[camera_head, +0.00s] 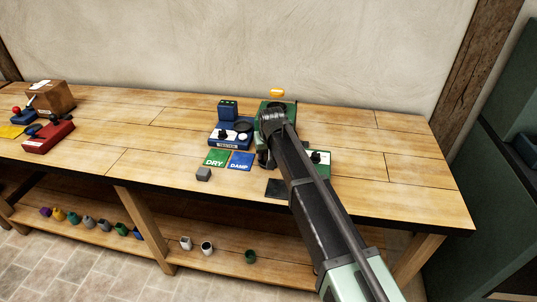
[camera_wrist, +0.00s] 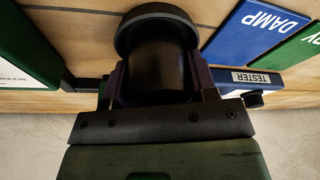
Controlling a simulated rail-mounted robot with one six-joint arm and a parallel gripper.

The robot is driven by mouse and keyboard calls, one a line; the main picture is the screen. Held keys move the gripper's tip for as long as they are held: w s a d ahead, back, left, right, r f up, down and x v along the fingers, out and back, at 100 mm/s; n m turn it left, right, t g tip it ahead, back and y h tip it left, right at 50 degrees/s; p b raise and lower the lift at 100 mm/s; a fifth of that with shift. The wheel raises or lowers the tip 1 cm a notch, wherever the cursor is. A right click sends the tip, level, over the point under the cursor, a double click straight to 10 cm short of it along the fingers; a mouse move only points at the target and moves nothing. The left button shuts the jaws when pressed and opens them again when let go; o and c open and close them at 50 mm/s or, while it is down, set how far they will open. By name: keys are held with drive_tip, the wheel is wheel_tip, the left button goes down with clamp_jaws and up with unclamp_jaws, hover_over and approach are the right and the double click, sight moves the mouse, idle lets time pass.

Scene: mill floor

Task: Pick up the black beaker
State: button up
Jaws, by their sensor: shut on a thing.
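The black beaker (camera_wrist: 155,58) shows in the wrist view between the two fingers of my gripper (camera_wrist: 157,82). The fingers are shut on its sides, and its wide round rim or base faces the top of the picture. In the head view my arm and wrist cover the beaker, so I cannot tell from there whether it touches the bench.
The blue tester (camera_head: 230,136) stands left of my wrist, with the green DRY card (camera_head: 216,157) and blue DAMP card (camera_head: 241,161) before it. A grey block (camera_head: 203,174) and a dark pad (camera_head: 277,188) lie near the front edge. Several cups stand on the lower shelf (camera_head: 225,258).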

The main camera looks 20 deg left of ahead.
wheel_tip(320, 180, up, 20)
drive_tip(key=p, duration=2)
